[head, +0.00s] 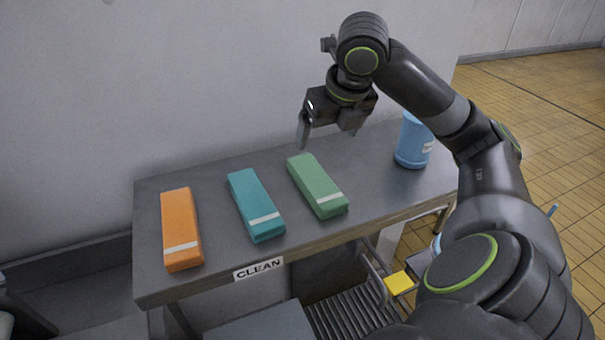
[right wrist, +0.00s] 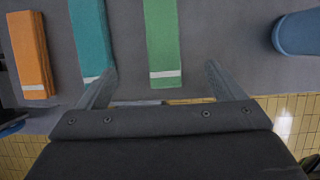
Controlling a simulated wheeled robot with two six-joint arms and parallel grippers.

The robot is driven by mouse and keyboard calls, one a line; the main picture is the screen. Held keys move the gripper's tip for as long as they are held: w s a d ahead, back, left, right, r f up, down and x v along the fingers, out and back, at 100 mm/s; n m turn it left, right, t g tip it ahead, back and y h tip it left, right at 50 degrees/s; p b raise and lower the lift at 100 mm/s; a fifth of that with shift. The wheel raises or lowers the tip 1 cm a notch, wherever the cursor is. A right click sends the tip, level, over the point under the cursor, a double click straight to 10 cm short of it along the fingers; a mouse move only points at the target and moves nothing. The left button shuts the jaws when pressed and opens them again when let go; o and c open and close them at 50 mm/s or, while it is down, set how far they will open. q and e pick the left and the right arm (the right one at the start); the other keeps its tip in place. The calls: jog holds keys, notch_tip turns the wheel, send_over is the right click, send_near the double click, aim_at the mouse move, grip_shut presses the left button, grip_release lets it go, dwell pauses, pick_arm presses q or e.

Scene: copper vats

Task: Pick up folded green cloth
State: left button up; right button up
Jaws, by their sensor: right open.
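The folded green cloth (head: 318,186) lies on the grey table, a long flat bundle with a white band near its front end. My right gripper (head: 326,142) is open and empty above the table, behind and a little above the green cloth's far end. In the right wrist view the green cloth (right wrist: 162,42) shows ahead, between the lines of the two spread fingers (right wrist: 158,85), apart from them. My left gripper is not in view.
A teal folded cloth (head: 254,203) and an orange one (head: 181,228) lie left of the green cloth. A blue container (head: 411,142) stands to its right. The grey table (head: 222,271) has a "CLEAN" label (head: 258,270) on its front edge. A wall rises behind.

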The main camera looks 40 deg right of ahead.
jog(key=b, duration=0.3)
send_near(316, 179)
jog(key=b+x, duration=0.2)
jog(key=x, duration=0.1)
jog(key=shift+w+a, duration=0.1)
jog(key=shift+a, duration=0.05)
jog(key=shift+w+f+b, duration=0.3)
jog(key=shift+w+f, duration=0.1)
jog(key=shift+f, duration=0.25)
jog(key=shift+d+f+p, duration=0.2)
jog(key=shift+f+p, duration=0.2)
jog(key=shift+f, duration=0.1)
jog(key=p+x, duration=0.1)
jog(key=x, duration=0.2)
jog(key=shift+s+f, duration=0.1)
jog(key=shift+f, duration=0.1)
jog(key=shift+w+d+f, duration=0.15)
jog(key=shift+w+f, duration=0.05)
jog(key=shift+f, duration=0.25)
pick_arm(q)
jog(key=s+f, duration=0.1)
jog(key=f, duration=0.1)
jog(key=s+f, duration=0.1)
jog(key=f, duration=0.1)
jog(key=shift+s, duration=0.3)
pick_arm(e)
jog(key=c, duration=1.2)
jog(key=shift+r, duration=0.1)
